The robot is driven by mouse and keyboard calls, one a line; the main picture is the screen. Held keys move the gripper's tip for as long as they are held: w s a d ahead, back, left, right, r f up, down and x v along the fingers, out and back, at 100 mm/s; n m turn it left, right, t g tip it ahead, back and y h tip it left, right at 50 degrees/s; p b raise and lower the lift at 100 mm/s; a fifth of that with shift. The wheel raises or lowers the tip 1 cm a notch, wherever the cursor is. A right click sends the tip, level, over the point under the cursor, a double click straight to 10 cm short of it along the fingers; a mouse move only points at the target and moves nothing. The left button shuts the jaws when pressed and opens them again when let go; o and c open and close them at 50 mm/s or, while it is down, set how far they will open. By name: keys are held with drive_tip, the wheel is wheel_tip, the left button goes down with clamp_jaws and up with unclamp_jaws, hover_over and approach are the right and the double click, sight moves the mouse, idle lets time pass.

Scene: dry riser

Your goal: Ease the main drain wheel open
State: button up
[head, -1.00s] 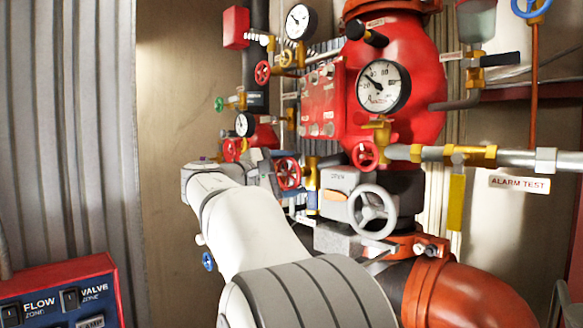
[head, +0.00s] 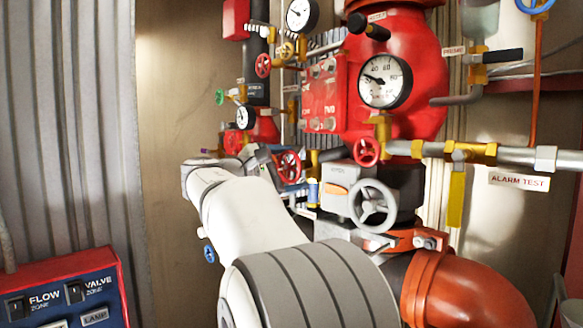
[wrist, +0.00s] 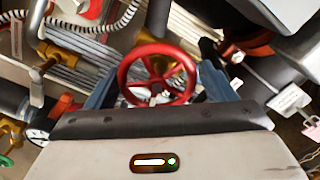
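A red handwheel (wrist: 158,74) fills the middle of the wrist view, between the two blue-grey fingers of my gripper (wrist: 163,80). The fingers stand wide apart, one on each side of the wheel. I cannot tell whether they touch its rim. In the head view my gripper (head: 264,160) is just left of a red handwheel (head: 289,167), and my arm hides part of that area. This appears to be the same wheel. I cannot read a main drain label on it.
A grey handwheel (head: 373,206) on a grey gearbox sits to the right, with another red handwheel (head: 366,152) above. The large red valve body (head: 420,80) bears a gauge (head: 385,80). Thin pipes and cables crowd the wheel. A blue switch panel (head: 65,290) stands lower left.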

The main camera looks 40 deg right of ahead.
drive_tip(key=shift+o, duration=1.3)
drive_tip(key=shift+r, duration=0.15)
drive_tip(key=a+b, duration=0.2)
drive_tip(key=a, duration=0.5)
drive_tip(key=shift+s+a, duration=0.35)
drive_tip(key=shift+a, duration=0.05)
drive_tip(key=s+a+f+m+y, duration=0.2)
drive_tip(key=s+a+f+y, duration=0.4)
drive_tip(key=f, duration=0.7)
drive_tip(key=s+a+f+m+t+y, duration=0.1)
drive_tip(key=s+a+f+m+y, duration=0.2)
drive_tip(key=f, duration=1)
drive_tip(key=s+a+f+m+y, duration=0.3)
drive_tip(key=s+a+f+y, duration=0.6)
drive_tip(key=a+f, duration=0.3)
drive_tip(key=shift+s+f+t, duration=0.4)
drive_tip(key=shift+s, duration=0.3)
